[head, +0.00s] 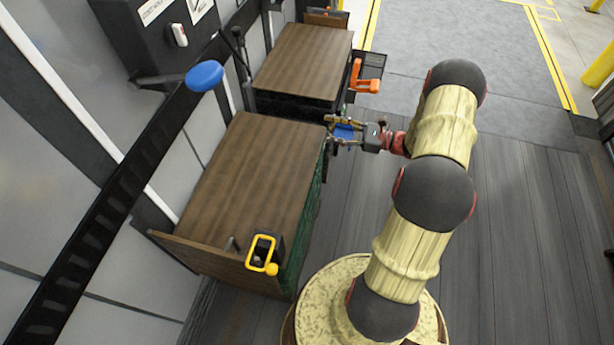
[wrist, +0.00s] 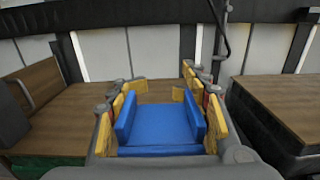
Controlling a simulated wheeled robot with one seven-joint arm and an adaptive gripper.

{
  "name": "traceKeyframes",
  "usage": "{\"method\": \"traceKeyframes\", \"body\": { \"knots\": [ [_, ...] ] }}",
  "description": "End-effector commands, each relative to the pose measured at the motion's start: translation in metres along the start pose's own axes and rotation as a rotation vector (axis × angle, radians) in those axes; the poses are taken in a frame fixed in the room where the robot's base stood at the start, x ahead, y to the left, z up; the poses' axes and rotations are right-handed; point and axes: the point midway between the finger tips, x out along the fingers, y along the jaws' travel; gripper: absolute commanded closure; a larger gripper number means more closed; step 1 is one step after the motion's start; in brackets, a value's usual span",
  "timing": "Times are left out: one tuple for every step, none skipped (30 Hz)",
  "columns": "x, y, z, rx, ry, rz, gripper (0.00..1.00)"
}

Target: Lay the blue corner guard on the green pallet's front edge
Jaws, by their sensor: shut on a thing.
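The blue corner guard (wrist: 166,125) is between the yellow-padded fingers of my gripper (head: 333,131), which is shut on it. In the wrist view it shows as a flat blue piece with raised sides. In the head view it is a small blue patch (head: 346,131) between the fingers. The green pallet (head: 290,262) shows a green side below a brown wooden top (head: 235,185). A bit of its green also shows at the lower left of the wrist view (wrist: 42,165). My gripper is at the far right corner of that top; whether the guard touches it I cannot tell.
A second wooden-topped unit (head: 303,60) stands behind, with an orange handle (head: 366,78) at its right. A yellow handle (head: 262,253) sits at the near end of the closer top. A blue oval pad (head: 204,76) juts from the wall. The floor at right is clear.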

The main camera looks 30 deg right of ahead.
Motion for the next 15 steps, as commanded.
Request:
{"method": "traceKeyframes", "body": {
  "knots": [
    [-0.007,-0.002,-0.001,-0.002,0.000,0.004,0.81],
    [-0.009,-0.002,-0.001,-0.001,0.000,0.006,0.81],
    [-0.010,-0.002,-0.003,0.000,0.000,0.009,0.81],
    [-0.009,-0.001,-0.004,0.000,0.000,0.011,0.81],
    [-0.007,0.001,-0.005,0.001,-0.001,0.012,0.81],
    [-0.003,0.004,-0.008,0.002,-0.001,0.014,0.81],
    [0.002,0.008,-0.011,0.002,-0.001,0.015,0.81],
    [0.007,0.011,-0.014,0.002,-0.001,0.016,0.81],
    [0.015,0.016,-0.018,0.002,-0.001,0.016,0.81],
    [0.021,0.019,-0.021,0.002,-0.001,0.016,0.81],
    [0.026,0.023,-0.024,0.002,0.000,0.016,0.81],
    [0.034,0.028,-0.028,0.002,0.000,0.016,0.81],
    [0.040,0.032,-0.032,0.003,-0.001,0.016,0.81],
    [0.045,0.035,-0.034,0.003,-0.001,0.016,0.81],
    [0.053,0.040,-0.038,0.001,-0.001,0.016,0.81]
  ]
}}
